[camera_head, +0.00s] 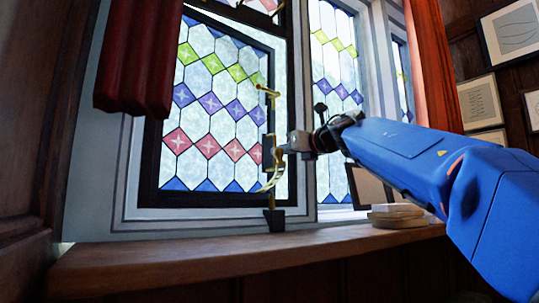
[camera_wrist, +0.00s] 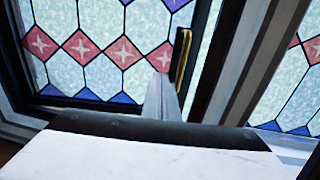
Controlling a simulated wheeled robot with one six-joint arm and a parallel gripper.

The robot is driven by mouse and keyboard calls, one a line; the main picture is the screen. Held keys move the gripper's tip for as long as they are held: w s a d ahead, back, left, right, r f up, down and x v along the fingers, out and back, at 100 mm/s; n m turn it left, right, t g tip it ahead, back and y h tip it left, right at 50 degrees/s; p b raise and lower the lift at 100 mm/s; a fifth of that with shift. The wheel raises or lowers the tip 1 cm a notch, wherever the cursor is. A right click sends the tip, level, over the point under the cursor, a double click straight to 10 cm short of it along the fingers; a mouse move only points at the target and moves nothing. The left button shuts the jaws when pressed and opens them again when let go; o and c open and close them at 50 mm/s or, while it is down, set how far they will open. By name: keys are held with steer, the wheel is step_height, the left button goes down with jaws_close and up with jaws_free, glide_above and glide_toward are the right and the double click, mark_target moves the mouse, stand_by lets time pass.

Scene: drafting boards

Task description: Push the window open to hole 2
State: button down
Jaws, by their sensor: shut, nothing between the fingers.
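The window (camera_head: 222,72) is a leaded casement in a dark frame, with red, purple and green diamonds. Its top edge slants and a bright strip shows at its right, so it appears ajar outward. Brass fittings (camera_head: 270,95) run along its right edge, with a curved brass bar (camera_head: 272,180) lower down. The holes are too small to make out. My gripper (camera_head: 277,152) is shut and empty at the right edge, by the brass. In the wrist view, my gripper (camera_wrist: 160,84) points at the sash beside an upright brass piece (camera_wrist: 181,58); I cannot tell if they touch.
A wooden sill (camera_head: 230,262) runs below the window. A dark-based brass mount (camera_head: 275,218) stands at the lower frame. Stacked books (camera_head: 397,215) lie on the sill at right. Red curtains hang at left (camera_head: 140,55) and right (camera_head: 437,65). Framed pictures (camera_head: 480,103) hang at far right.

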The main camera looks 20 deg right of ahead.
steer(key=v, duration=0.3)
steer(key=y, duration=0.1)
glide_toward(255, 153)
steer(key=shift+n, duration=0.4)
steer(key=x, duration=0.6)
steer(key=shift+w+a, duration=0.15)
steer(key=shift+a, duration=0.35)
steer(key=shift+w, duration=0.15)
steer(key=shift+n+g+y, duration=0.5)
steer(key=shift+g+y, duration=0.1)
steer(key=shift+y, duration=0.2)
steer(key=shift+d+x, duration=0.15)
steer(key=shift+x, duration=1.2)
steer(key=shift+d+x, duration=0.15)
steer(key=shift+x, duration=1.15)
steer(key=shift+w, duration=0.1)
steer(key=shift+s+d, duration=0.25)
steer(key=v, duration=1.3)
steer(key=shift+w+d, duration=0.15)
steer(key=shift+d, duration=0.3)
